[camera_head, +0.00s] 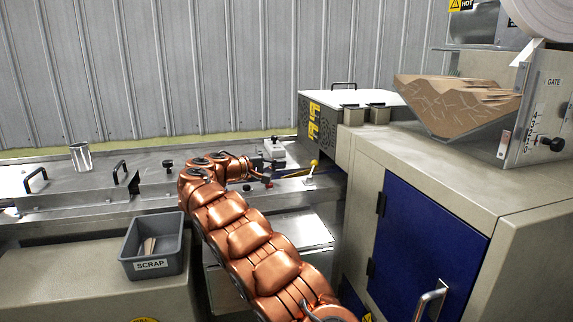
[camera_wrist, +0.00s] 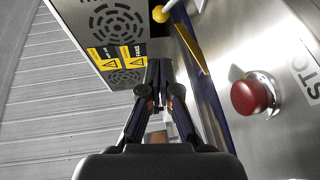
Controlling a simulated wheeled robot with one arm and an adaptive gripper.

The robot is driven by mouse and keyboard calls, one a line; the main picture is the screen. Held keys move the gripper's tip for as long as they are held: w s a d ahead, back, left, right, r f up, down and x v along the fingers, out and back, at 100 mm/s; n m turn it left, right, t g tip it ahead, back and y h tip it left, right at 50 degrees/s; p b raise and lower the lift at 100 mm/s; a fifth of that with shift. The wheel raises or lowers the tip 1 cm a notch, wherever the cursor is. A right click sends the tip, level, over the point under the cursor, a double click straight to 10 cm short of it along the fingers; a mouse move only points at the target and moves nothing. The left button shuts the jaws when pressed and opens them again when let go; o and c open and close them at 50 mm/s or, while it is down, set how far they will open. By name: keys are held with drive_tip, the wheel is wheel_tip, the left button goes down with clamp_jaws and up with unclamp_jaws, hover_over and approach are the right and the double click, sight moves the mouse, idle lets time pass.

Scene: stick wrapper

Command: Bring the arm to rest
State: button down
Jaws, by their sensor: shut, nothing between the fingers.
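My copper-coloured arm (camera_head: 245,235) reaches out from the bottom of the head view over the steel machine bed. My gripper (camera_wrist: 157,68) is shut and empty in the wrist view, its fingertips together. In the head view my gripper (camera_head: 268,180) is small and dark at the end of the arm, close to the yellow-knobbed lever (camera_head: 312,166). The lever's yellow knob (camera_wrist: 159,14) also shows in the wrist view just beyond the fingertips. Whether the fingers touch anything cannot be told.
A red stop button (camera_wrist: 250,97) is right of the fingers. A grey scrap bin (camera_head: 152,262) stands left of my arm. A beige cabinet with a blue door (camera_head: 425,245) stands at right. A steel cup (camera_head: 81,157) and black handles (camera_head: 120,172) are on the bed.

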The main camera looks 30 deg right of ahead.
drive_tip(key=shift+a, duration=0.25)
drive_tip(key=shift+s, duration=0.1)
idle(0.3)
drive_tip(key=shift+s+d+r, duration=0.1)
drive_tip(key=shift+s+d, duration=0.05)
drive_tip(key=shift+s, duration=0.15)
drive_tip(key=s+f+m+g+y, duration=0.1)
drive_tip(key=s+f+g+y, duration=0.15)
drive_tip(key=s, duration=1.15)
drive_tip(key=s+f+m+g+y, duration=0.1)
drive_tip(key=s+f+g+y, duration=0.2)
drive_tip(key=s, duration=1)
drive_tip(key=s+a+f+y, duration=0.35)
drive_tip(key=s+a, duration=0.35)
drive_tip(key=s, duration=0.4)
drive_tip(key=s+a+f+y, duration=0.3)
drive_tip(key=s+a+f, duration=0.3)
drive_tip(key=s, duration=0.4)
drive_tip(key=s+a+f+y, duration=0.35)
drive_tip(key=s+a, duration=0.45)
drive_tip(key=s, duration=0.3)
wheel_tip(320, 180, up, 17)
drive_tip(key=w+p, duration=0.1)
drive_tip(key=p, duration=1.3)
drive_tip(key=shift+a+f+p, duration=0.2)
drive_tip(key=shift+a+p, duration=0.05)
drive_tip(key=shift+p, duration=0.1)
